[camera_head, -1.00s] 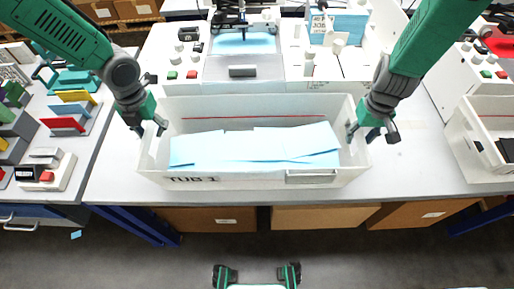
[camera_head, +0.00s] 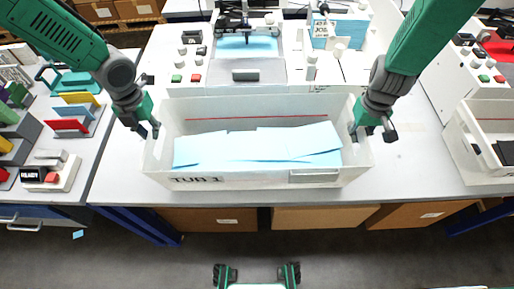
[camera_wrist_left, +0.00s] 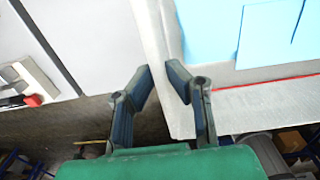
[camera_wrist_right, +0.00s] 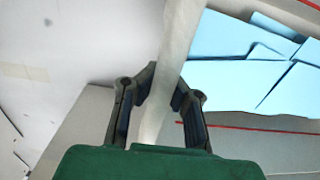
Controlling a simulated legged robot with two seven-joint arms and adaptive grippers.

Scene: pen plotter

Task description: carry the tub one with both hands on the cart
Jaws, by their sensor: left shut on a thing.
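Tub one (camera_head: 250,180) is a white open box marked "TUB 1", resting on the light grey worktop in the head view. It has a label holder on its front and holds pale blue sheets (camera_head: 258,145). My left gripper (camera_head: 153,131) is shut on the tub's left wall, which also shows between its fingers in the left wrist view (camera_wrist_left: 158,66). My right gripper (camera_head: 370,131) is at the right wall. In the right wrist view its fingers (camera_wrist_right: 166,78) straddle that wall, and I cannot tell whether they press on it. No cart is recognisable.
A plotter machine (camera_head: 245,75) with buttons stands right behind the tub. Another white tub (camera_head: 485,180) sits at the right. A side bench with coloured holders and a READY panel (camera_head: 40,176) is at the left. Brown boxes (camera_head: 325,216) lie below the worktop.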

